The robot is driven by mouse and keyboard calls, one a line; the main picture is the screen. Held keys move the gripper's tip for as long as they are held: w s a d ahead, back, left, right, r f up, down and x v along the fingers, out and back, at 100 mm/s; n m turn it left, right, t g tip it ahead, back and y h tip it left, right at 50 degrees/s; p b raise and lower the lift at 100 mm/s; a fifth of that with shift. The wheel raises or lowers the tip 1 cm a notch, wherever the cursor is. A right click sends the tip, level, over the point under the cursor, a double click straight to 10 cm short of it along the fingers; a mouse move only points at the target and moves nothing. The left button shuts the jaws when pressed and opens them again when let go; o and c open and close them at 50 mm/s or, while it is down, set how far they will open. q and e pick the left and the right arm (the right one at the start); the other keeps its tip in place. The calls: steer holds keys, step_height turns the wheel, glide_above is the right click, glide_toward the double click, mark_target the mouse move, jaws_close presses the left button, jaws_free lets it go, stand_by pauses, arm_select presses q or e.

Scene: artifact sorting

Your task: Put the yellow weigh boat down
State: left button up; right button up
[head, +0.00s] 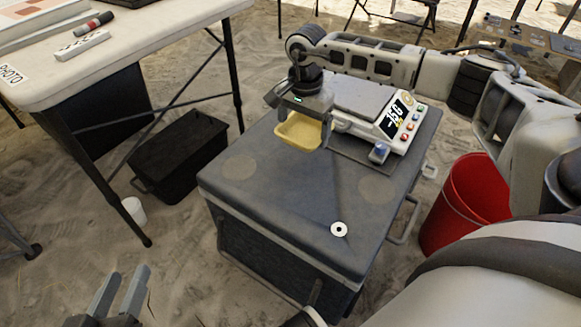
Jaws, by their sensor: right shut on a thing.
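The yellow weigh boat (298,132) is a small shallow tray at the back left of the dark case lid (270,215), just left of the scale. My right gripper (300,117) comes down over it from above and is shut on it, hiding its far side. I cannot tell whether the boat touches the lid. My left gripper (120,290) is at the bottom left, over the sand, with its two fingers apart and nothing between them.
A digital scale (372,112) with a lit display stands on the lid. A white ring-shaped disc (339,229) lies near the lid's front edge. A red bucket (465,200) stands right, a black crate (178,155) left. The lid's front is mostly clear.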

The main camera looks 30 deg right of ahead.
mark_target(294, 145)
steer(key=a+f, duration=0.2)
steer(key=f, duration=0.1)
steer(key=a+f+b, duration=0.1)
steer(key=shift+s+f, duration=0.15)
steer(key=shift+s, duration=0.25)
steer(key=f, duration=0.2)
steer(key=a+f+b, duration=0.1)
steer(key=f, duration=0.1)
steer(key=shift+s+a, duration=0.1)
steer(key=shift+s, duration=0.05)
steer(key=shift+f, duration=0.2)
steer(key=shift+f+b, duration=0.15)
steer(key=shift+b, duration=0.15)
steer(key=o, duration=0.7)
arm_select(q)
steer(key=shift+w+d+r+n+t+h, duration=0.15)
steer(key=shift+d+r+n+t+h, duration=0.25)
steer(key=shift+r+n+h, duration=0.15)
arm_select(e)
steer(key=shift+o, duration=0.2)
arm_select(q)
steer(key=shift+r, duration=0.1)
arm_select(e)
steer(key=shift+r, duration=0.2)
